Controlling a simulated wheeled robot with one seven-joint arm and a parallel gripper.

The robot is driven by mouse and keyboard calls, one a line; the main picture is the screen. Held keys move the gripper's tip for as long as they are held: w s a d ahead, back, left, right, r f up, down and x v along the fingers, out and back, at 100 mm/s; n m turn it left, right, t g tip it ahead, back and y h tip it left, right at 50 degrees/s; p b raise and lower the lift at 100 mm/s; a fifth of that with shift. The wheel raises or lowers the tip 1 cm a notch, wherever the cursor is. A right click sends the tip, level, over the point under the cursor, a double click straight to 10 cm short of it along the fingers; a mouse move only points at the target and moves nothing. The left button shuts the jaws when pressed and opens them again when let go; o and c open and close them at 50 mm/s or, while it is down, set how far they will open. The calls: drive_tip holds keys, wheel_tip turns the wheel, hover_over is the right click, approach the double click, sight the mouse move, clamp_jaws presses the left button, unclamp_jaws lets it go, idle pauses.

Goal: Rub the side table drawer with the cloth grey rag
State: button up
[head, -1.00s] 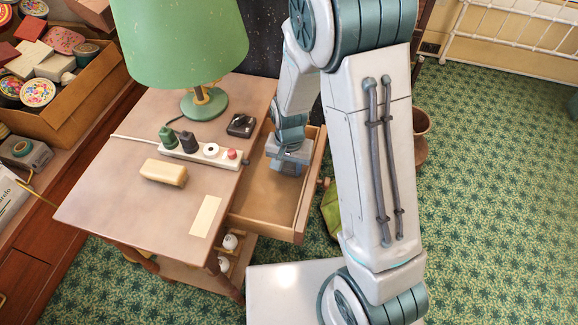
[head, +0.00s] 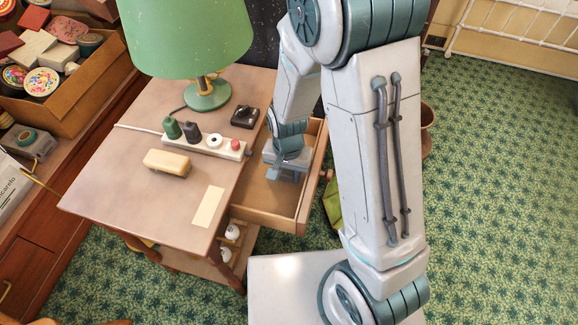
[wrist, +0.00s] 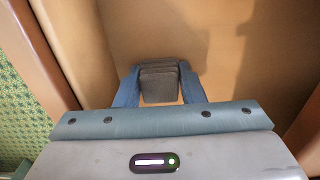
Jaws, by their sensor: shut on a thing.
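The side table (head: 150,215) has its drawer (head: 262,208) pulled open on the right side, with a bare wooden bottom. My gripper (head: 284,178) reaches down into the drawer, near its middle. In the wrist view, the two blue fingers of my gripper (wrist: 158,90) are shut on a dark grey folded piece, the grey rag (wrist: 160,82). The rag is low over the drawer bottom (wrist: 235,40); I cannot tell for sure whether it touches. In the head view the rag is hidden by my gripper.
On the tabletop are a green lamp (head: 190,40), a power strip (head: 205,145), a yellowish block (head: 167,163), a black item (head: 245,117) and a pale card (head: 208,207). A box of tins (head: 75,105) stands at left. Drawer walls closely bound the arm.

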wheel_tip(320, 180, up, 5)
drive_tip(key=p, duration=0.4)
drive_tip(key=shift+w, duration=0.15)
idle(0.5)
